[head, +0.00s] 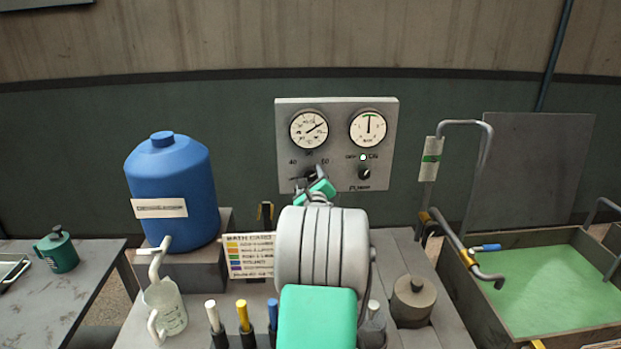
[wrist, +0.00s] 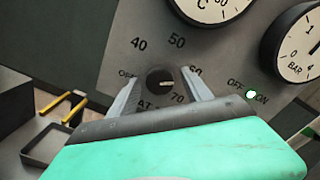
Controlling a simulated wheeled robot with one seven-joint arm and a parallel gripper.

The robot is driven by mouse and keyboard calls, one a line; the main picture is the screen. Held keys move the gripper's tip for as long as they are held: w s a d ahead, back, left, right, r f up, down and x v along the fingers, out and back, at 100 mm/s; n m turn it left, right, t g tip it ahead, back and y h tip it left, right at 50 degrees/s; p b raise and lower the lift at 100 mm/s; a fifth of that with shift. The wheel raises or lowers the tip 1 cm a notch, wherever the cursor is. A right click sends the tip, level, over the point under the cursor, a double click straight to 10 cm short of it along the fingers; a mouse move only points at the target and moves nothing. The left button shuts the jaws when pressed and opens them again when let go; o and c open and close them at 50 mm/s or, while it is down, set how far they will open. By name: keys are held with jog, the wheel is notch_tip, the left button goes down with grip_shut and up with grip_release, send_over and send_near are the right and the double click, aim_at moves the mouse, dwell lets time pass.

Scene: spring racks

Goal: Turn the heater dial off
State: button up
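The heater dial (wrist: 161,80) is a round black knob with a pale pointer mark on the grey panel (wrist: 235,55). Its scale reads OFF at lower left, then 40, 50, 60 and 70 clockwise. The pale mark points to the right, on the side of 60 and 70. My gripper (wrist: 160,76) is open, with one grey finger on each side of the dial; I cannot tell whether they touch it. In the head view my gripper (head: 317,184) is at the panel's lower left and partly hides the dial (head: 309,175).
Right of the heater dial are the pump knob (head: 365,173), a lit lamp (head: 363,157) and a pressure gauge (head: 368,129). A blue tank (head: 172,185) stands left, above a glass jug (head: 165,305). A green-filled basin (head: 550,285) lies right.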

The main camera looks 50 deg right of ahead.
grip_shut()
dwell(0.4)
